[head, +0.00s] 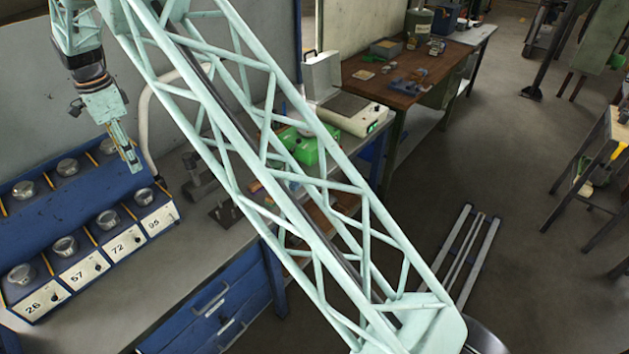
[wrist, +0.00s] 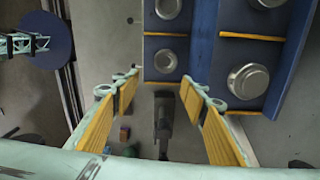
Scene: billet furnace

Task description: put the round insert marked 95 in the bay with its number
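The blue rack (head: 65,213) stands on the bench at the left, with numbered bays 26, 57, 72 and 95 along its front. The bay plate marked 95 (head: 159,221) is at the right end. I can read no number on any piece. My gripper (head: 134,160) is above the rack's right end; in the wrist view (wrist: 160,88) its orange-padded fingers are apart, with nothing held. Round pieces (wrist: 165,62) and (wrist: 248,81) lie beyond and right of the fingers.
A dark vice-like tool (head: 198,177) stands on the bench right of the rack and shows below my fingers in the wrist view (wrist: 164,115). A green box (head: 300,146) and a white device (head: 350,113) stand farther right. The bench front (head: 190,290) is clear.

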